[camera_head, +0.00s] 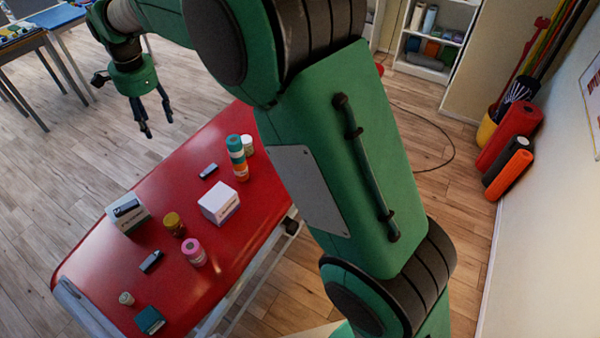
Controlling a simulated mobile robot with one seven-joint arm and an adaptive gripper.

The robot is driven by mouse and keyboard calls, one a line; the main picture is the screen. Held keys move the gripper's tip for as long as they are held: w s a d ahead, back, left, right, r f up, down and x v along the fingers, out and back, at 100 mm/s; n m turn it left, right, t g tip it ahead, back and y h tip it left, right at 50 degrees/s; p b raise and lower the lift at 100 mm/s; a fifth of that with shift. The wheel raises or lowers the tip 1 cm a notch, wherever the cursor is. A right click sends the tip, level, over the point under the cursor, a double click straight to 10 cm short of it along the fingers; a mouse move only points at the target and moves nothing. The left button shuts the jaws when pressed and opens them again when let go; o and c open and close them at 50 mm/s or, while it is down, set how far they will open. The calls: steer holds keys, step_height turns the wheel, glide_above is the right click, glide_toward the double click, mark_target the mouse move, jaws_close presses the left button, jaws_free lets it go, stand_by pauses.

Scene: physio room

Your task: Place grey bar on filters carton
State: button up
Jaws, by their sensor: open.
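A white and green carton (130,222) stands on the red table, left of its middle, with a small dark grey bar (126,207) lying on its top. A white carton with a purple lower edge (218,203) stands to the right, its top bare. The print is too small to tell which is the filters carton. Two more small dark bars lie flat on the table, one at the back (208,170) and one nearer (151,261); I cannot tell which bar is meant. My gripper (155,120) is open and empty, pointing down, beyond the table's far left edge.
A brown jar (174,224), a pink tub (194,252), a striped stack (236,158), a pale jar (246,145), a small jar (126,298) and a teal box (149,320) share the red table (100,270). My arm hides its right part.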

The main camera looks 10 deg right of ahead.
steer(key=s+d+r+n+t, duration=0.15)
steer(key=s+d+r, duration=0.3)
steer(key=d, duration=0.45)
steer(key=s+d+r+n, duration=0.2)
steer(key=s+d+r, duration=0.25)
steer(key=d, duration=0.45)
steer(key=s+d+r+n+t, duration=0.1)
steer(key=s+d+r, duration=0.4)
steer(key=d, duration=0.4)
steer(key=s+d+f+n, duration=0.1)
steer(key=s+d+f, duration=0.1)
steer(key=s+d, duration=0.3)
steer(key=s+d+f+n+t, duration=0.1)
steer(key=s+d, duration=0.5)
steer(key=s, duration=0.6)
steer(key=s+d+f+n, duration=0.3)
steer(key=s+d, duration=0.2)
steer(key=s, duration=0.3)
steer(key=shift+s+d+f+t+h, duration=0.2)
steer(key=shift+s+d+t+h, duration=0.15)
steer(key=shift+s+h, duration=0.05)
